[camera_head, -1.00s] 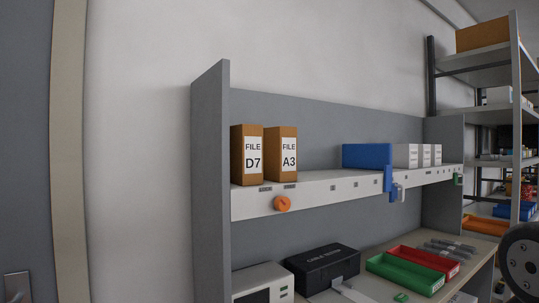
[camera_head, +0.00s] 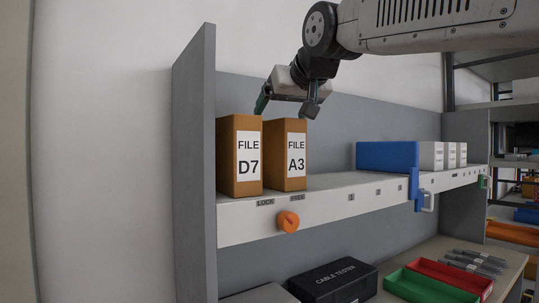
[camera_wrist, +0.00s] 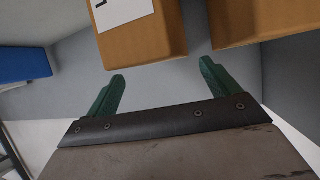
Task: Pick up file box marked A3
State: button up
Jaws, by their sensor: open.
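File box A3 (camera_head: 284,158) is an orange-brown box with a white label, upright on the wall shelf. A matching box, D7 (camera_head: 238,160), stands to its left with a narrow gap. My gripper (camera_head: 287,106) is open and empty, just above the tops of the boxes, tilted. In the wrist view my gripper (camera_wrist: 162,67) shows two green fingers apart. A box with part of a white label, apparently A3 (camera_wrist: 150,42), is beyond the fingertips. The other box (camera_wrist: 250,18) is at the upper right. Whether a finger touches A3 cannot be told.
The white shelf (camera_head: 335,206) carries an orange knob (camera_head: 288,221) on its front. A blue bin (camera_head: 386,156) and white boxes (camera_head: 431,155) stand to the right. A grey side panel (camera_head: 195,170) is close left of D7. The shelf between A3 and the blue bin is clear.

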jog(key=x, duration=0.5)
jog(key=shift+w+a+f, duration=0.1)
jog(key=shift+a, duration=0.3)
grip_shut()
